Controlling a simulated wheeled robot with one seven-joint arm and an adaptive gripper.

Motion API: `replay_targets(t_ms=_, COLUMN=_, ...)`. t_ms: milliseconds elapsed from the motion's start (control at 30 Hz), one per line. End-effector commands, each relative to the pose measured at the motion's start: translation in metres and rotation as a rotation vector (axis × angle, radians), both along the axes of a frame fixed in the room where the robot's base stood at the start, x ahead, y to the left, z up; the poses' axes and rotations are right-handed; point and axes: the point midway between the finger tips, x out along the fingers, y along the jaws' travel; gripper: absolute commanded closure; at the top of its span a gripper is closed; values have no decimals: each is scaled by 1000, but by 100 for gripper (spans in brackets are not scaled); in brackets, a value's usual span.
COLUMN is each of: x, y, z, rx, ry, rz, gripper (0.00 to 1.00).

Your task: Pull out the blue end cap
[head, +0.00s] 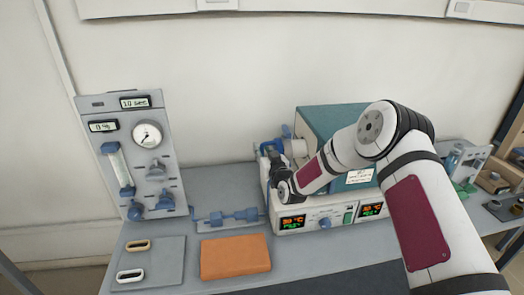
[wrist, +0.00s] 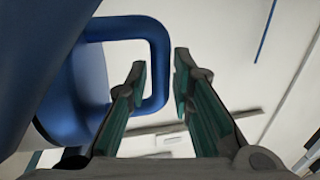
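The blue end cap (head: 287,131) shows in the head view at the left end of the pale tube beside the teal furnace (head: 318,121). In the wrist view the cap fills the left side, with its blue loop handle (wrist: 128,27) reaching to the right. My gripper (wrist: 158,82) is open, with dark fingers lined in green. The left fingertip overlaps the opening of the loop and the right fingertip is outside it, so the handle's outer bar shows between them. I cannot tell whether either finger touches it. In the head view my gripper (head: 273,153) partly hides the cap.
A gas panel (head: 130,155) with gauge and knobs stands at the left. Blue fittings (head: 228,217) lie low between it and the furnace base. An orange block (head: 234,257) and a grey mat (head: 170,268) with two small rings lie in front. Wall space above is clear.

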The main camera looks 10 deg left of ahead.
Motion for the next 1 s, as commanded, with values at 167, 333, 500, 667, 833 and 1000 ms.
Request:
replay_targets(t_ms=167, x=0, y=0, z=0, rx=0, ry=0, rz=0, gripper=79)
replay_targets(t_ms=333, x=0, y=0, z=0, rx=0, ry=0, rz=1, gripper=100)
replay_targets(t_ms=500, x=-1, y=0, z=0, rx=0, ry=0, rz=1, gripper=100)
replay_targets(t_ms=667, x=-3, y=8, z=0, rx=0, ry=0, rz=3, gripper=100)
replay_targets(t_ms=833, x=-10, y=31, z=0, rx=0, ry=1, rz=6, gripper=100)
replay_targets(t_ms=1000, x=-21, y=69, z=-1, rx=1, ry=2, rz=8, gripper=100)
